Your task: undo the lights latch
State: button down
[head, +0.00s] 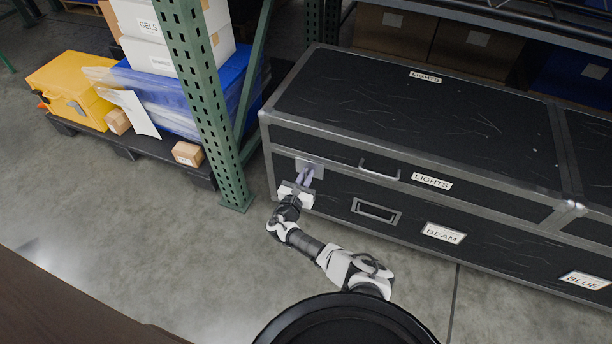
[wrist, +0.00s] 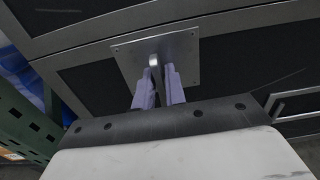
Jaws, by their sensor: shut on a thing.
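The lights case (head: 400,110) is a long black case with grey metal edging and "LIGHTS" labels, at the right in the head view. Its latch shows in the wrist view as a square metal plate (wrist: 188,56) with a small upright metal piece (wrist: 154,62) on it. My gripper (head: 305,176) is at the left end of the case front. Its two pale purple fingers (wrist: 158,88) are shut on the upright latch piece, one on each side. The fingers hide the lower part of that piece.
A green perforated rack post (head: 205,105) stands close to the left of my gripper. A low pallet with a yellow case (head: 75,88) stands further left. The floor in front is clear.

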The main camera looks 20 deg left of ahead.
jog(key=c, duration=1.6)
grip_release()
jog(key=shift+o, duration=0.2)
jog(key=s+p, duration=0.3)
jog(key=s, duration=1)
jog(key=shift+s+a, duration=0.2)
jog(key=shift+s, duration=0.2)
